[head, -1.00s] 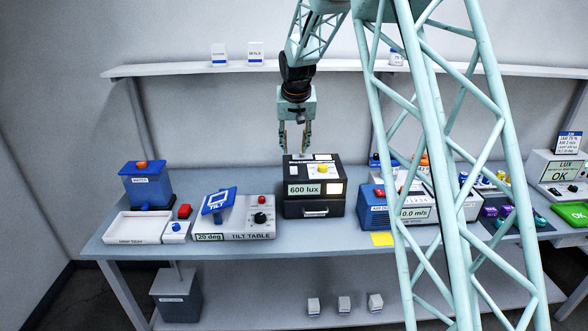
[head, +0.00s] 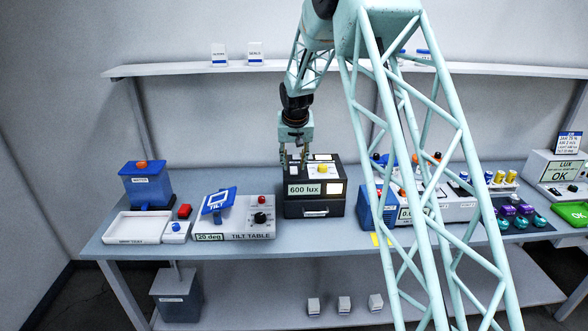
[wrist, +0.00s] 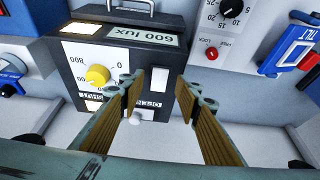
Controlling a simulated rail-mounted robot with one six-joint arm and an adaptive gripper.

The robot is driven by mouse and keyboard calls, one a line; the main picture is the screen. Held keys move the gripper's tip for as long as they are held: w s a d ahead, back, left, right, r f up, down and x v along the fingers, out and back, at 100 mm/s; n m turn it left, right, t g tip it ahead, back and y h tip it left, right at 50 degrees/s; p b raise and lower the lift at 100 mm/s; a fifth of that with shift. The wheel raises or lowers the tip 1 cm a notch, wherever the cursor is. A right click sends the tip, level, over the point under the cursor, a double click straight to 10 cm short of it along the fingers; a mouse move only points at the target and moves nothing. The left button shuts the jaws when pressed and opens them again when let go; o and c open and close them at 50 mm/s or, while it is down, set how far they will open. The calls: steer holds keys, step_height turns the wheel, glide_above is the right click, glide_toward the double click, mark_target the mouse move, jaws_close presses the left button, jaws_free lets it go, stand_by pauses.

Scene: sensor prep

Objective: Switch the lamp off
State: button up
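The lamp unit is a black box (head: 301,210) on the table with a "600 lux" display. Its window (head: 335,188) at the front right glows warm white. In the wrist view the box (wrist: 173,50) appears upside down, with a yellow dial knob (wrist: 97,75), a white rectangular switch (wrist: 160,80) and "OPEN" and "SHUT" labels. My gripper (head: 293,167) points down over the box's left rear part. Its fingers are open and empty, and the white switch shows between the fingertips (wrist: 161,92). I cannot tell whether they touch the box.
The tilt table unit (head: 232,220) stands to the left of the box, close by. A blue-sided air-speed unit (head: 368,207) stands to the right, partly behind my arm. A shelf (head: 180,70) runs along the back wall. Bare table lies in front of the box.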

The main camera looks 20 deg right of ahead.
mark_target(294, 172)
steer(key=shift+x, duration=1.6)
steer(key=shift+c, duration=0.7)
steer(key=c, duration=0.7)
